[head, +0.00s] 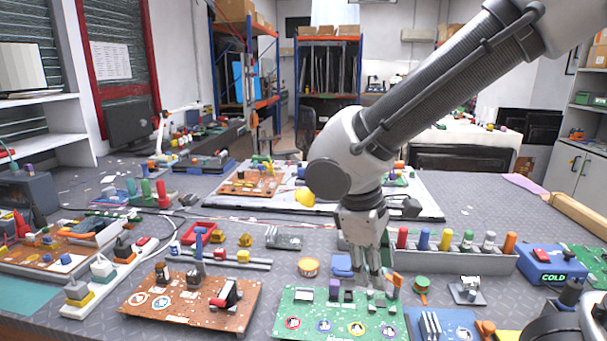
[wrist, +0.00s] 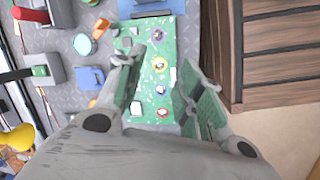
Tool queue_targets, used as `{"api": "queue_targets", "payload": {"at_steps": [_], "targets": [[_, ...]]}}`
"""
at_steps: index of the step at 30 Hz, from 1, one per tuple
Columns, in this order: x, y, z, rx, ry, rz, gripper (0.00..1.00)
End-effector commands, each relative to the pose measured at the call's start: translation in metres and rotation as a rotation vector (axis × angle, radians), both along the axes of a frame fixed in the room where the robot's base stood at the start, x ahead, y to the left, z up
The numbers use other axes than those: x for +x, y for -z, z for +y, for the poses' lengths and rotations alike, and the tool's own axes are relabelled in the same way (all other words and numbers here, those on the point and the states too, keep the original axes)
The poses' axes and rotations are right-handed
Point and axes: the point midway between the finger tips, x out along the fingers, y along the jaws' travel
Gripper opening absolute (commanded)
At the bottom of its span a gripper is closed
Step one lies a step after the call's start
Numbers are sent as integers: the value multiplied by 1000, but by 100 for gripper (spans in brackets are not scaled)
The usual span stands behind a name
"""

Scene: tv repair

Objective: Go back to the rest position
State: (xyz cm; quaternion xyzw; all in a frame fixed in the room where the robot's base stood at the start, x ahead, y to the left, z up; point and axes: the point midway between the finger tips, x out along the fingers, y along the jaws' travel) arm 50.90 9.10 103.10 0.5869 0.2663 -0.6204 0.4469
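My gripper (head: 372,280) points down over the back edge of the green circuit board (head: 312,322) at the front of the workbench (head: 455,207). In the wrist view, the fingers of my gripper (wrist: 165,82) stand apart with the green board (wrist: 148,45) visible between them. I see nothing held between the fingers. In the head view small parts on the board sit close to the fingertips; I cannot tell whether they touch.
A brown circuit board (head: 190,300) lies to the left. A grey rack (head: 470,262) with several coloured cylinders stands right of my gripper. A blue box marked COLD (head: 550,265) is at the right. The benchtop is crowded.

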Motion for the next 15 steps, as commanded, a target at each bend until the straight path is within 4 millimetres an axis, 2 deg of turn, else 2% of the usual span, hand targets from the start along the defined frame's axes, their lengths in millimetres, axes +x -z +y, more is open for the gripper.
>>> {"api": "queue_targets", "payload": {"at_steps": [1,3,8,15], "targets": [[2,-9,-22,52,77,0,37],[0,-17,-48,117,172,0,37],[-8,-36,-101,259,395,-42,37],[-27,-62,-172,419,724,-188,37]]}}
